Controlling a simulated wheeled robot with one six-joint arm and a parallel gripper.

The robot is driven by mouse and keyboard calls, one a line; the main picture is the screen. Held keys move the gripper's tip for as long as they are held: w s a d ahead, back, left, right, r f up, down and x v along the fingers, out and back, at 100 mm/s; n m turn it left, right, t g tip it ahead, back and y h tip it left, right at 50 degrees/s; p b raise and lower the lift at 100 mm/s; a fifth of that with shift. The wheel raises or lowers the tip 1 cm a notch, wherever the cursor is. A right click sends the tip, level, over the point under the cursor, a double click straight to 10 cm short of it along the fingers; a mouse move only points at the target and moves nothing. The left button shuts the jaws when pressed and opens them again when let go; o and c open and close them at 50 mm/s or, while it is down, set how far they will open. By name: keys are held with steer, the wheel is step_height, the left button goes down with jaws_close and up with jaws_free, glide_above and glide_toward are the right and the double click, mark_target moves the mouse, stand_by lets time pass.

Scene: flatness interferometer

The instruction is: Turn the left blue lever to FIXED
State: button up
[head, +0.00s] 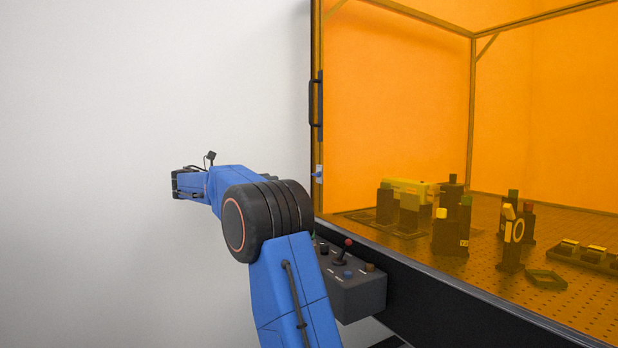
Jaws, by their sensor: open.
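A small blue part (316,175) sits on a pale plate at the left post of the orange enclosure, below a black door handle. It is too small to tell whether it is the left blue lever, and no FIXED marking is readable. No other blue lever shows clearly. My blue arm rises in front of the enclosure and bends left. My gripper (176,184) is at its far left end, in front of the white wall, small and seen poorly. It is open, well left of the enclosure and apart from everything, with nothing visible in it.
The orange enclosure panel (400,110) with its black handle (315,103) covers the right side. Behind it, several optics mounts stand on a perforated table (470,262). A dark control box (355,298) with a red-topped joystick (343,250) sits below, partly behind my arm. The left is clear.

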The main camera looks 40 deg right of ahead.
mark_target(314, 175)
steer(key=x, duration=1.7)
steer(key=shift+s+d, duration=0.1)
steer(key=c, duration=1)
